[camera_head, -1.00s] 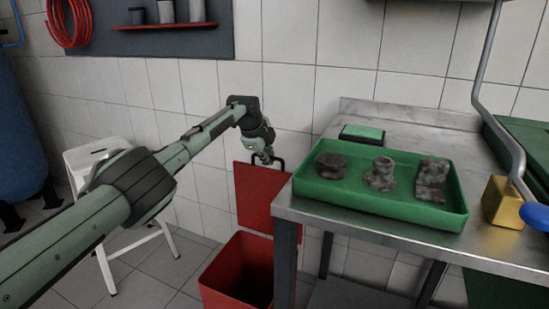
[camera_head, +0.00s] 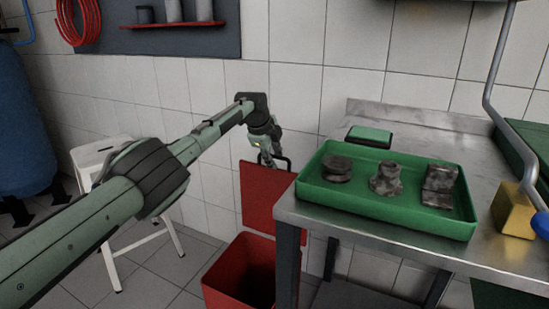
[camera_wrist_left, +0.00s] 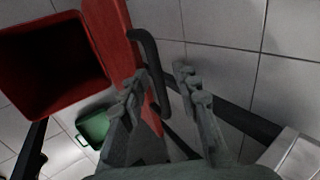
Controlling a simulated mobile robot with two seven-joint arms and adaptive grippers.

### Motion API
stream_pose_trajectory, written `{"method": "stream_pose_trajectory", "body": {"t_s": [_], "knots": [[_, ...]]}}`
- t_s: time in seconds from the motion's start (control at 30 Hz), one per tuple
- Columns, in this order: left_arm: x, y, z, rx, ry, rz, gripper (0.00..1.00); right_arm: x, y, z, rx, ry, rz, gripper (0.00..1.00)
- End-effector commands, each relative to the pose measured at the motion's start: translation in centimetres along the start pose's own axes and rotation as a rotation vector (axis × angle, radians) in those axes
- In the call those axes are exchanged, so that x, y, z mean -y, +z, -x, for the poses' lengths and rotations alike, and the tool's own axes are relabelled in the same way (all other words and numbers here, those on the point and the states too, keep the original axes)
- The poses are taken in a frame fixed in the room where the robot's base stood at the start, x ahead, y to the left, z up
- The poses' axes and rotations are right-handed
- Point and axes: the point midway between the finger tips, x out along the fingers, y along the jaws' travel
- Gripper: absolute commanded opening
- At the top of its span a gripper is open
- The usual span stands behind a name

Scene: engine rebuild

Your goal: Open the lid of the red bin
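The red bin (camera_head: 225,275) stands on the floor beside the metal table; its open mouth also shows in the left wrist view (camera_wrist_left: 50,65). Its red lid (camera_head: 266,195) stands raised, nearly upright, at the back of the bin near the wall. A black handle (camera_head: 285,161) is on the lid's top edge and shows larger in the left wrist view (camera_wrist_left: 150,65). My left gripper (camera_head: 268,157) is at the handle. In the left wrist view its fingers (camera_wrist_left: 160,78) are apart, with the handle bar between or just beyond them; contact is unclear. My right gripper is not in view.
The metal table (camera_head: 345,226) stands right of the bin, holding a green tray (camera_head: 385,212) with three dark metal parts. A yellow block (camera_head: 513,208) is at its right. A white stool (camera_head: 100,150) stands left behind my arm. The tiled wall is close behind the lid.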

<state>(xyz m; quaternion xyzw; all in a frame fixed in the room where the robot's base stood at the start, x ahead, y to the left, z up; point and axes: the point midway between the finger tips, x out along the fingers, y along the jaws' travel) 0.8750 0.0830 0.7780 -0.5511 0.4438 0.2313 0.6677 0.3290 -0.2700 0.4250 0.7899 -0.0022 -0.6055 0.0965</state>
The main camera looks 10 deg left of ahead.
Motion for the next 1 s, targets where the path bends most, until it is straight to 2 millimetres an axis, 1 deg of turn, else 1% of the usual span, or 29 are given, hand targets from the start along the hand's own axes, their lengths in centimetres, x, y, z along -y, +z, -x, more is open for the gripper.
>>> {"method": "stream_pose_trajectory", "body": {"t_s": [0.27,0.47,0.53,0.67,0.8,0.9,1.0], "knots": [[-0.1,0.0,0.1,-0.002,0.001,-0.001,0.31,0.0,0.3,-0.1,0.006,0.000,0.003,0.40],[0.0,0.0,1.6,-0.003,0.000,-0.003,0.31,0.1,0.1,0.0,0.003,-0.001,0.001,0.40],[-0.1,0.1,2.4,-0.001,-0.001,-0.003,0.31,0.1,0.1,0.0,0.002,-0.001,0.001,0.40],[0.0,0.1,4.9,0.001,-0.003,-0.002,0.31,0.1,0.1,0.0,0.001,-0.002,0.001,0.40],[0.0,0.1,8.1,0.000,-0.004,-0.002,0.31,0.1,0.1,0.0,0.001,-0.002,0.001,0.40],[0.0,0.1,9.8,0.001,-0.002,-0.002,0.31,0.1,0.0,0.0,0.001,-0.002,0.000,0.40],[0.0,0.1,11.0,0.001,-0.001,0.000,0.31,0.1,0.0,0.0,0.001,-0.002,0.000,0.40]]}}
